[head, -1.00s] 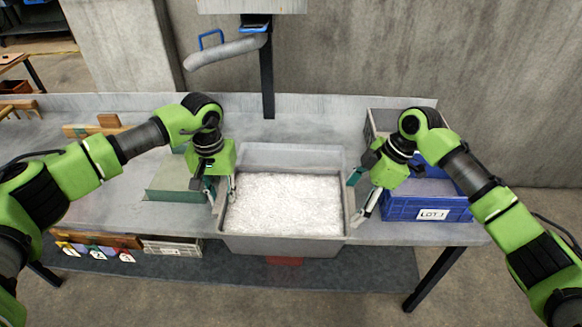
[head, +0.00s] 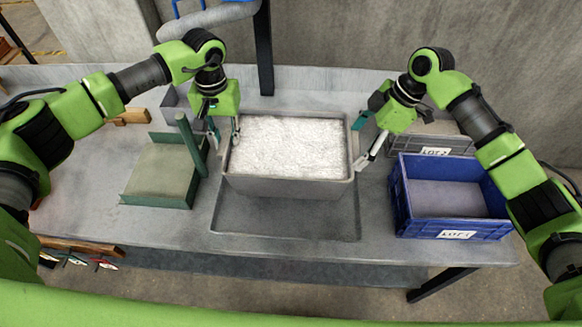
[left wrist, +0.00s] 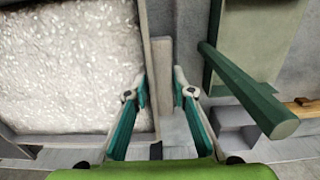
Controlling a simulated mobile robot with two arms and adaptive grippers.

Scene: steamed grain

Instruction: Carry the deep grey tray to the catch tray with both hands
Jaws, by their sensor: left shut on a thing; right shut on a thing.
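The deep grey tray (head: 290,188), filled with white grain, is level between my two grippers at the middle of the table. My left gripper (head: 227,138) is shut on its left side. The left wrist view shows the fingers (left wrist: 160,85) either side of a grey grip piece (left wrist: 161,60) beside the grain. My right gripper (head: 359,145) is shut on the tray's right side. A shallow dark grey rectangle with a thin rim, apparently the catch tray (head: 285,222), shows in front of and below the deep tray. The deep tray hides its back part; the gap between them is unclear.
A green-edged board (head: 160,172) with an upright green post (head: 188,140) stands close left. A blue LOT 1 crate (head: 456,226) stands at right, with a grey LOT 2 crate (head: 432,146) behind it. A dark post (head: 264,60) rises behind the tray.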

